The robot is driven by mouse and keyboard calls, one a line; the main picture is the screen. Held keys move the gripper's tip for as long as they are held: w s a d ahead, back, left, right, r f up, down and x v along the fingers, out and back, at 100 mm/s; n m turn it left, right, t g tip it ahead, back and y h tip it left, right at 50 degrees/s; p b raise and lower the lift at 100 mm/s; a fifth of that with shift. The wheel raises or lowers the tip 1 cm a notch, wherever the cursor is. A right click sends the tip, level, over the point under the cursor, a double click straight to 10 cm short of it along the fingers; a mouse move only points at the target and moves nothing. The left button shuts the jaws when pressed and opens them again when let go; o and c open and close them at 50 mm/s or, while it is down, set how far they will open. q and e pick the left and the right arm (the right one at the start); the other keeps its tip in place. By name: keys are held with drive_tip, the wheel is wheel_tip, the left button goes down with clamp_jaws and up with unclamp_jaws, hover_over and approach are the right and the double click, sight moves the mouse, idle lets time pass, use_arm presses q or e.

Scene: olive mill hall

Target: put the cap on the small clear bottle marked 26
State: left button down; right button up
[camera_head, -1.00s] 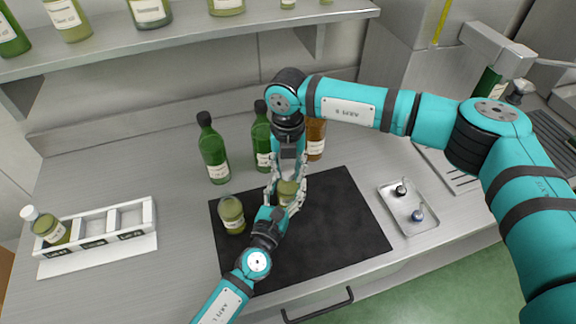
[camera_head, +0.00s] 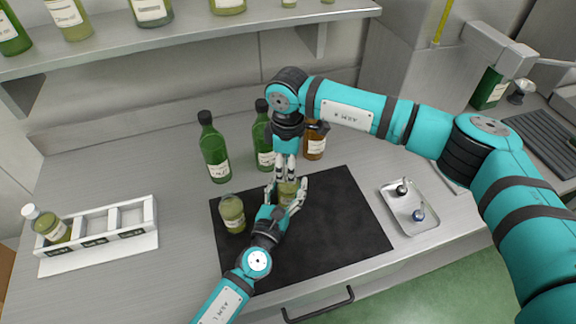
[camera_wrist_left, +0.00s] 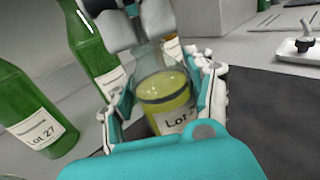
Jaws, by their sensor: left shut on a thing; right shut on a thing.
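The small clear bottle (camera_head: 287,190) holds yellow-green liquid and stands upright over the dark mat. In the left wrist view the bottle (camera_wrist_left: 165,95) shows a label beginning "Lot 2"; the rest is hidden. My left gripper (camera_head: 286,193) is shut around its body. My right gripper (camera_head: 286,178) points straight down from above, its fingers shut at the bottle's mouth. It also shows at the top of the left wrist view (camera_wrist_left: 138,20). What it grips is hidden between the fingers; I cannot make out the cap or whether it is seated.
Another small bottle (camera_head: 232,214) stands left on the mat (camera_head: 340,235). Green bottles (camera_head: 214,150) and a brown bottle (camera_head: 315,142) stand behind. A metal tray (camera_head: 402,213) with two small pieces lies right. A white rack (camera_head: 100,240) at left holds a tilted white-capped bottle (camera_head: 50,228).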

drive_tip(key=shift+w, duration=0.1)
drive_tip(key=o, duration=0.7)
drive_tip(key=shift+r, duration=2.25)
drive_tip(key=shift+c, duration=0.3)
